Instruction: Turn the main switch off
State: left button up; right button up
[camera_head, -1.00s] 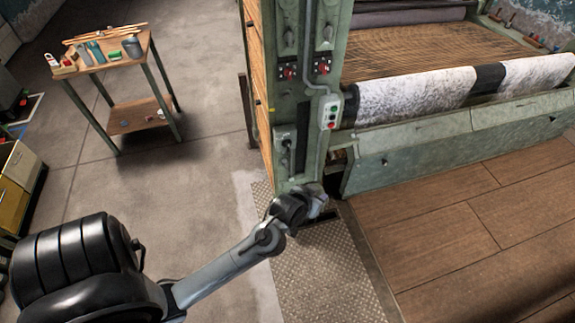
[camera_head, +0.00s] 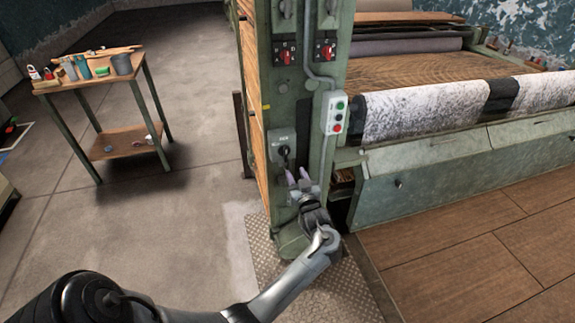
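A grey switch plate with a dark handle (camera_head: 283,148) is mounted low on the front of the green machine column (camera_head: 295,100). Its label is too small to read. Two red rotary switches, one on the left (camera_head: 285,55) and one on the right (camera_head: 325,51), sit higher on the column. My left gripper (camera_head: 298,177) is just below the grey switch plate. Its two fingers point up and stand apart, with nothing seen between them. Whether a fingertip touches the handle cannot be told. My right gripper is not in view.
A push-button box (camera_head: 335,113) with green and red buttons is on the column's right side. A machine bed with a patterned cloth roll (camera_head: 425,100) extends right. A small wooden table (camera_head: 90,83) with tools stands back left. Open floor lies between the table and the column.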

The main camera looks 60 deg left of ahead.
aim_at(286, 154)
pick_arm(q)
jog(key=b+x, duration=0.2)
jog(key=x, duration=0.7)
jog(key=shift+a, duration=0.15)
jog(key=shift+w+a+b, duration=0.2)
jog(key=shift+a+b, duration=0.1)
jog(key=shift+a, duration=0.35)
grip_shut()
